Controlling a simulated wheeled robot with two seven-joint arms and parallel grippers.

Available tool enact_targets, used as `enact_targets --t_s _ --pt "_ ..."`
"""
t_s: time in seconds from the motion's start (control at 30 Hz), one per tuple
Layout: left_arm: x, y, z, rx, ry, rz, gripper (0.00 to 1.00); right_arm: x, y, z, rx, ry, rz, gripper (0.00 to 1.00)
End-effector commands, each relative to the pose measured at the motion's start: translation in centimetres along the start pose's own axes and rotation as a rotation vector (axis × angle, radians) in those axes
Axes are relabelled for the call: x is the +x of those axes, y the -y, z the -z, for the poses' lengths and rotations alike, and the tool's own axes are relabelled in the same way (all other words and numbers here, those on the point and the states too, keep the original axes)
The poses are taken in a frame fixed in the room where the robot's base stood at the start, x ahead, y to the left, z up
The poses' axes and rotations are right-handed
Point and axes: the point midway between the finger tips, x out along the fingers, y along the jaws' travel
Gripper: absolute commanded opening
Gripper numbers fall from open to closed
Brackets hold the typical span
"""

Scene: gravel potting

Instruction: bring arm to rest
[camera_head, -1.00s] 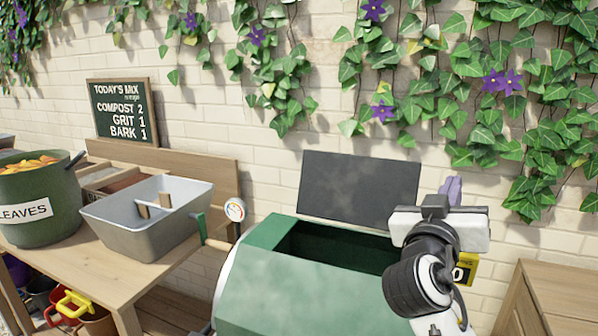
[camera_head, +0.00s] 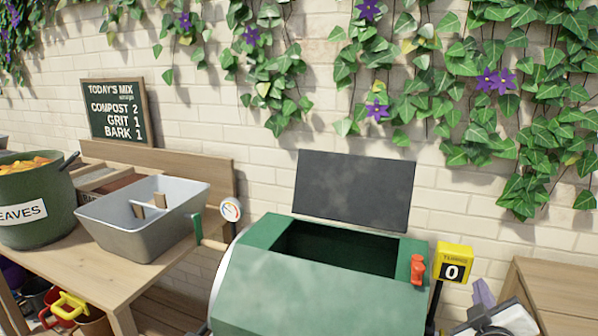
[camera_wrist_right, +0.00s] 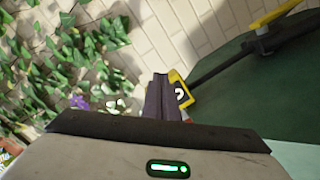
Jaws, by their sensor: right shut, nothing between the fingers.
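My right gripper (camera_head: 483,292) shows at the bottom right of the head view, low beside the right end of the green drum (camera_head: 320,287). Only its purple fingers and part of its pale body show. In the right wrist view its fingers (camera_wrist_right: 163,97) are together with nothing between them. The drum also fills the right of that view (camera_wrist_right: 235,90). My left gripper is in neither view.
The drum's dark lid (camera_head: 354,190) stands open. A yellow counter (camera_head: 453,262) reading 0 stands close to my right gripper. A wooden cabinet (camera_head: 565,290) is at right. A grey tub (camera_head: 140,235) and leaf bucket (camera_head: 35,215) stand on the left bench.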

Motion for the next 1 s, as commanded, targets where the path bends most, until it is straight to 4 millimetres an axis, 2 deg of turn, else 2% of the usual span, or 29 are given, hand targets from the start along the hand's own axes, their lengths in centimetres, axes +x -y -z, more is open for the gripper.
enact_targets --t_s 0.03,0.1,0.17,0.3,0.4,0.6,0.77,1.0 --pt "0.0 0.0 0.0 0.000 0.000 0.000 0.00 -1.0 3.2 -2.9 -0.020 0.029 0.089 0.00" --pt "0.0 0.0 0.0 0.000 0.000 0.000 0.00 -2.7 7.0 -6.3 -0.036 0.056 0.206 0.00" --pt "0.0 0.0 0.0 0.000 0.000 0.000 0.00 -4.6 10.2 -9.2 -0.042 0.078 0.305 0.00" --pt "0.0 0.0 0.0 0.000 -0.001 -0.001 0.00 -10.1 16.0 -15.5 -0.033 0.128 0.513 0.00" --pt "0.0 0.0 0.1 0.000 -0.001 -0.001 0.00 -13.9 18.7 -19.0 -0.012 0.159 0.625 0.00" --pt "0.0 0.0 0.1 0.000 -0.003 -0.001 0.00 -20.9 21.8 -24.0 0.045 0.212 0.782 0.00" --pt "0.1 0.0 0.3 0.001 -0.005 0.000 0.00 -26.2 22.9 -27.3 0.100 0.256 0.875 0.00" --pt "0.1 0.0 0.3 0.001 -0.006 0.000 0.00 -28.5 27.1 -23.1 0.335 0.299 0.859 0.00"
